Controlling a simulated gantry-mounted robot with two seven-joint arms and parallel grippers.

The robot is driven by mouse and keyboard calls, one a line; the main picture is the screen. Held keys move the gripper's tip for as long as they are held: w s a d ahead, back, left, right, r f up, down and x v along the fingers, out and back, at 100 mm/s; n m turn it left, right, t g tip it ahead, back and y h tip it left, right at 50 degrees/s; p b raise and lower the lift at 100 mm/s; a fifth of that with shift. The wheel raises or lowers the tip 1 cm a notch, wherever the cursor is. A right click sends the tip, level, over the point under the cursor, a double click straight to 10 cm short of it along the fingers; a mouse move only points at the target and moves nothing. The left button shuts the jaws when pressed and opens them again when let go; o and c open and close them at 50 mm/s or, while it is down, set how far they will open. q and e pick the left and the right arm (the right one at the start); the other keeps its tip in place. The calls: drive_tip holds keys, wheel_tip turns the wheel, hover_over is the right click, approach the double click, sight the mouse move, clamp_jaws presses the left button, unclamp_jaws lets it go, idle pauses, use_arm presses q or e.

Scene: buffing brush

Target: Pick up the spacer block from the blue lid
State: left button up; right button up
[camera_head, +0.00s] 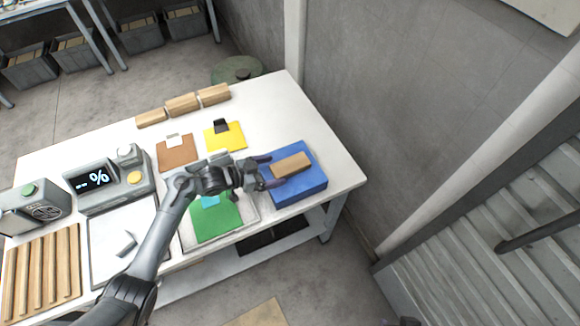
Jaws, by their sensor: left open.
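The spacer block (291,165), a light wooden bar, lies flat on top of the blue lid (300,188) near the table's right end. My left gripper (270,172) is open at the left end of the block, its fingers over the lid's left part. I cannot tell whether the fingers touch the block. My right gripper cannot be made out; only a small dark shape shows at the bottom edge.
A green sheet (216,221) lies beneath my left wrist. Yellow (225,138) and brown (174,153) pads and wooden blocks (182,104) lie farther back. Devices (108,184) stand left. The white table (338,172) is bare right of the lid, with a wall beyond.

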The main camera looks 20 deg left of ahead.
sight(280, 169)
use_arm(q)
drive_tip(key=shift+b+x, duration=0.3)
drive_tip(key=shift+x, duration=1.65)
drive_tip(key=c, duration=1.1)
drive_tip(key=shift+r, duration=0.1)
